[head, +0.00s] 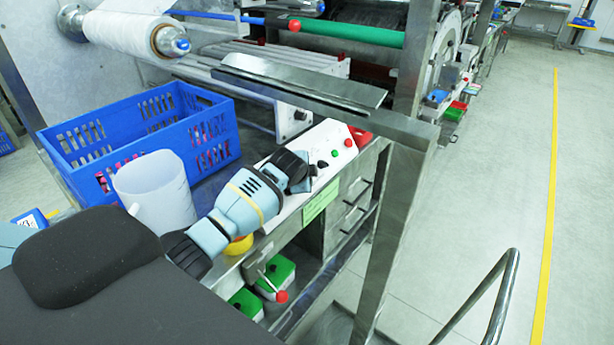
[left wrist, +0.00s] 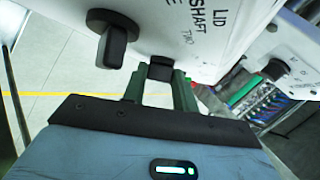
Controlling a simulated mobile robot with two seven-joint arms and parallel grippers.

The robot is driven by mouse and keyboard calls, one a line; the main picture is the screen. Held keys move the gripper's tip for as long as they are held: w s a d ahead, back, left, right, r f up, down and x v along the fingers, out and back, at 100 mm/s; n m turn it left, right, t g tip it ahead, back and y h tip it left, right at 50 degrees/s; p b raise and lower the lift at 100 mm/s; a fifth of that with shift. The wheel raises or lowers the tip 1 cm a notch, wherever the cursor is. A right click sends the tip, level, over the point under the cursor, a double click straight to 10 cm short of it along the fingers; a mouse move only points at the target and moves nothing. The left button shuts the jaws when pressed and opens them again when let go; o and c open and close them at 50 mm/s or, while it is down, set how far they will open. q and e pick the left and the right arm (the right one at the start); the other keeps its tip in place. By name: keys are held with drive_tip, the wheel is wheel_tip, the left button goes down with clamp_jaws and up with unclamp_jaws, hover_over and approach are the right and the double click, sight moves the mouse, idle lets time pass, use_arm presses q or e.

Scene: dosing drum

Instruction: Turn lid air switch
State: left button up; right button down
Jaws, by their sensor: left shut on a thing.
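The white control panel (head: 328,137) sits on the machine's front, with a red, a green and a black button on its top. My left gripper (head: 305,174) is at the near end of the panel. In the left wrist view, the fingers of my left gripper (left wrist: 160,80) stand on either side of a small black switch knob (left wrist: 160,68) and are shut on it. The fingers hide part of the knob. A second black knob (left wrist: 112,45) sticks out to its left. Printed words by the knobs include "LID", "SHAFT" and "TWO". My right gripper is not in view.
A blue crate (head: 187,100) and a white translucent jug (head: 165,205) stand left of my left arm. A steel post (head: 392,225) rises right of the panel. A red-tipped lever (head: 281,296) and green boxes sit below. Open floor lies right.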

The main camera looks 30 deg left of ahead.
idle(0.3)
use_arm(q)
drive_tip(key=o, duration=1)
drive_tip(key=shift+s+r, duration=0.1)
drive_tip(key=shift+r, duration=0.05)
drive_tip(key=shift+v, duration=3.8)
